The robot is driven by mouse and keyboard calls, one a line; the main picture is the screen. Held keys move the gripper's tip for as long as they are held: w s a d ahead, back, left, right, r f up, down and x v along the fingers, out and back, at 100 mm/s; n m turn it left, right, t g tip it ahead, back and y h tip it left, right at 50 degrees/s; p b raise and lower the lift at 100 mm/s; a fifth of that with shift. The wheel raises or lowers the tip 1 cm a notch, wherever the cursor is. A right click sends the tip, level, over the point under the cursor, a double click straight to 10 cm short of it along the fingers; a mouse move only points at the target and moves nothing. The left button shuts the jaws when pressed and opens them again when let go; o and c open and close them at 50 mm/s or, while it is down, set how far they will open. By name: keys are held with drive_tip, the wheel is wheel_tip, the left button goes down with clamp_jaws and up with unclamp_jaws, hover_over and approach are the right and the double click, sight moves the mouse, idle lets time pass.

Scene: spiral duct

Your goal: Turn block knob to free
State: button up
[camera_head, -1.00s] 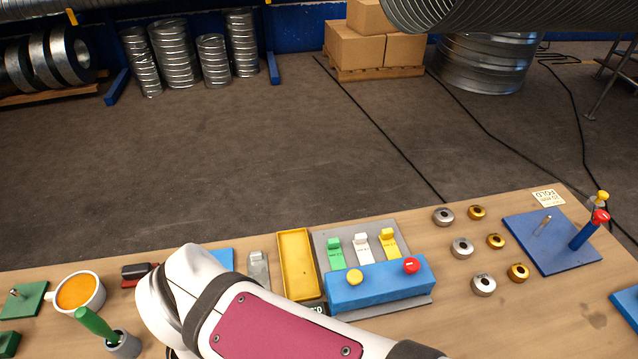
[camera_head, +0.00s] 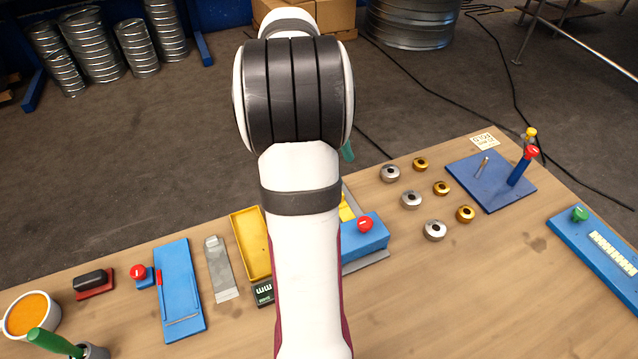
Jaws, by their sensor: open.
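A blue block (camera_head: 365,240) with a red knob (camera_head: 365,223) stands on a grey plate right of my arm; my arm hides its left part. A yellow lever (camera_head: 346,208) shows behind it. Another red knob (camera_head: 138,271) sits on a small blue block at the left, beside a long blue board (camera_head: 180,290). A green knob (camera_head: 579,214) stands on a blue board (camera_head: 595,250) at the far right. I cannot tell which is the block knob, or read any knob's setting. My gripper is hidden behind my raised arm; only a small teal piece shows beside the arm.
A yellow tray (camera_head: 251,245) and a grey metal piece (camera_head: 220,270) lie left of my arm. Several silver and gold rings (camera_head: 434,230) lie to the right. A blue pegboard (camera_head: 492,185) has upright pegs. An orange-filled cup (camera_head: 32,315) stands at the left. The front right tabletop is clear.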

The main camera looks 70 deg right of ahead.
sight(365, 221)
drive_tip(key=x, duration=1.5)
drive_tip(key=shift+f, duration=0.3)
clamp_jaws()
